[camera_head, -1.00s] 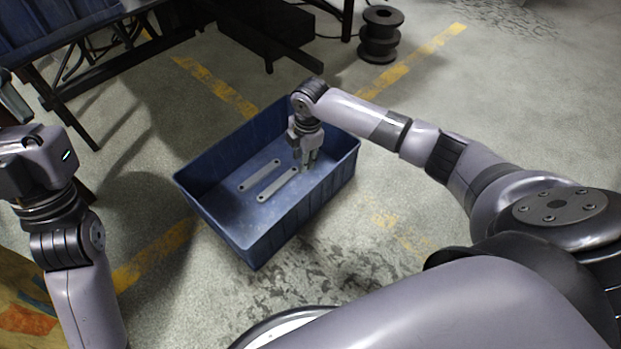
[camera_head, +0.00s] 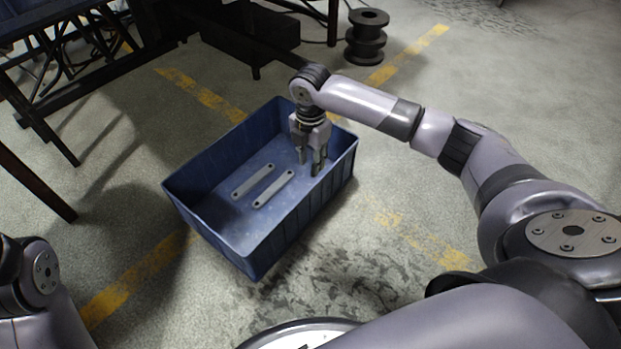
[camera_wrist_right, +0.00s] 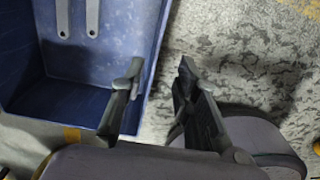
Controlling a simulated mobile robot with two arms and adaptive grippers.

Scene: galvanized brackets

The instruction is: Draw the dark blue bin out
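The dark blue bin (camera_head: 225,235) stands on the floor in the middle of the head view, open at the top. Two grey flat brackets (camera_head: 254,182) (camera_head: 274,189) lie side by side on its bottom. My right gripper (camera_head: 310,170) points down at the bin's far right part. In the right wrist view my right gripper (camera_wrist_right: 160,72) is open. One finger overlaps the bin (camera_wrist_right: 75,105) and the other the floor, with the bin's side wall edge showing between them. I cannot tell whether either finger touches it. My left gripper is out of view; only my left arm shows at the lower left.
A black spool (camera_head: 367,38) stands on the floor at the back. A dark bench or rack (camera_head: 100,60) with legs is at the upper left. Yellow tape lines (camera_head: 205,93) mark the floor. The floor right of the bin and behind my right arm is clear.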

